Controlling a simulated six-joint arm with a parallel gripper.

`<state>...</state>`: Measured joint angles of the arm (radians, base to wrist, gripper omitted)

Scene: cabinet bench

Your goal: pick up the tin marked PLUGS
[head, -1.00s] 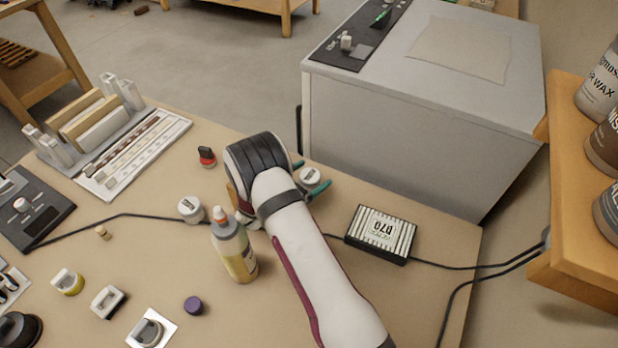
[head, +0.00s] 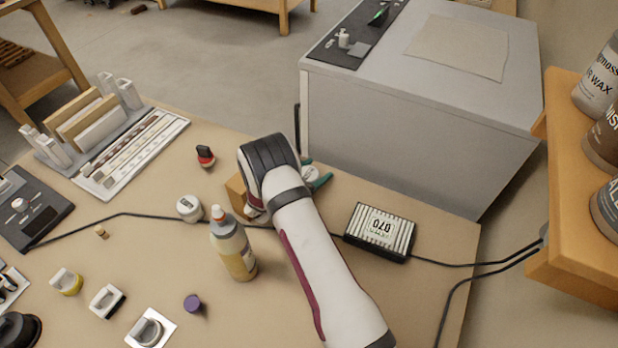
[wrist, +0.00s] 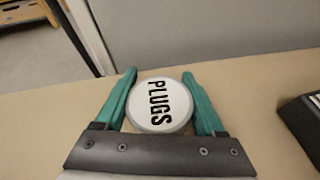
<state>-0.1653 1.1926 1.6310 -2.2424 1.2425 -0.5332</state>
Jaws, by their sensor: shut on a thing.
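The tin marked PLUGS (wrist: 160,106) is round with a white lid and black lettering, and it sits between my gripper's teal fingers in the wrist view. My gripper (wrist: 160,88) is shut on it, with one finger against each side. In the head view the tin (head: 310,174) shows partly behind my wrist, near the bench's far edge, with a teal fingertip beside it. I cannot tell whether the tin is clear of the bench top. Another white-lidded tin (head: 189,208) stands to the left, behind a glue bottle (head: 233,248).
A striped box marked 070 (head: 381,232) lies right of my arm, with a black cable beside it. A grey cabinet (head: 410,130) stands just beyond the bench. A red-and-black item (head: 205,156) is left of my wrist. A wooden shelf with cans (head: 570,190) is at far right.

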